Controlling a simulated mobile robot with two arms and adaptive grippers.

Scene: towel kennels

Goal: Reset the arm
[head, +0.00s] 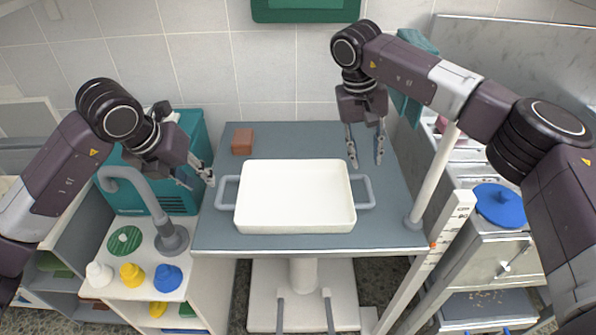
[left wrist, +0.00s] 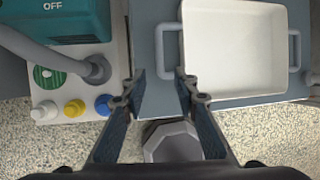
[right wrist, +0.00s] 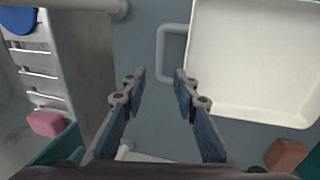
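My left gripper (head: 196,180) is open and empty, held above the left edge of the grey table, left of the tray. It also shows open in the left wrist view (left wrist: 160,82). My right gripper (head: 366,160) is open and empty, pointing down above the table's right side, behind the tray's right handle. Its spread fingers show in the right wrist view (right wrist: 160,80). Neither gripper touches anything that I can see.
A white tray (head: 295,196) with grey side handles rests on the table (head: 300,139). A brown block (head: 242,141) lies behind it. A grey curved pipe (head: 150,195) and coloured bottles (head: 132,274) stand left. A white post (head: 434,175) rises at right, near a blue lid (head: 499,205).

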